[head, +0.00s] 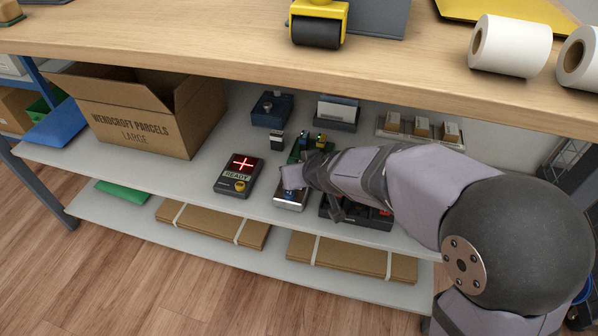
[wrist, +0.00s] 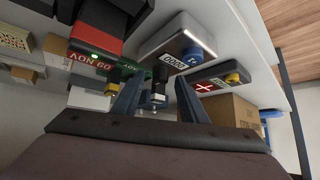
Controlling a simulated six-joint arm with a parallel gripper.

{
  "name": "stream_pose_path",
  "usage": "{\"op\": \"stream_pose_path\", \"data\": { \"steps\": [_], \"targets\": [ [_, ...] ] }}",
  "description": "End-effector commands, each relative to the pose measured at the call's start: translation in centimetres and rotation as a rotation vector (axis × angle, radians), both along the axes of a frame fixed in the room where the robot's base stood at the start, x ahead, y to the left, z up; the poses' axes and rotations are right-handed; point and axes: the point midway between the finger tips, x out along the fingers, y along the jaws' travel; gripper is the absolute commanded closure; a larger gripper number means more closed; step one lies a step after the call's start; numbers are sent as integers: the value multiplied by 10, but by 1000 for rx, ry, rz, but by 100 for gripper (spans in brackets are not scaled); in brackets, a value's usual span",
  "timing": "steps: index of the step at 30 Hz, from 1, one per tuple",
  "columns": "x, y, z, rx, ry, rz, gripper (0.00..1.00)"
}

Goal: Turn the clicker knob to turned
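The clicker (wrist: 172,40) is a pale grey box with a counter display reading 0000. Its blue round knob (wrist: 193,57) shows in the wrist view, just past the right fingertip. In the head view the clicker (head: 290,200) sits on the shelf, partly covered by my gripper (head: 293,180). In the wrist view my gripper (wrist: 160,82) has its two blue fingers apart, with nothing held between them. A dark, post-like part shows in the gap beyond them. The knob is hidden in the head view, and I cannot tell whether a finger touches it.
A dark box with red parts (head: 374,217) is close on the right. Small devices stand behind, including a blue box (head: 271,110). The wooden counter (head: 220,42) overhangs the shelf.

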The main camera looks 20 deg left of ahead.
Motion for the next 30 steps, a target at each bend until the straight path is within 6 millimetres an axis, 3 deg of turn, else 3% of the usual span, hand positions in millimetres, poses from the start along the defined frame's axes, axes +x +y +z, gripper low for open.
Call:
{"op": "stream_pose_path", "data": {
  "steps": [4,9,30],
  "targets": [
    [0,0,0,0,0,0,61],
    [0,0,0,0,0,0,100],
    [-3,3,6,-5,10,-134,100]
  ]
}}
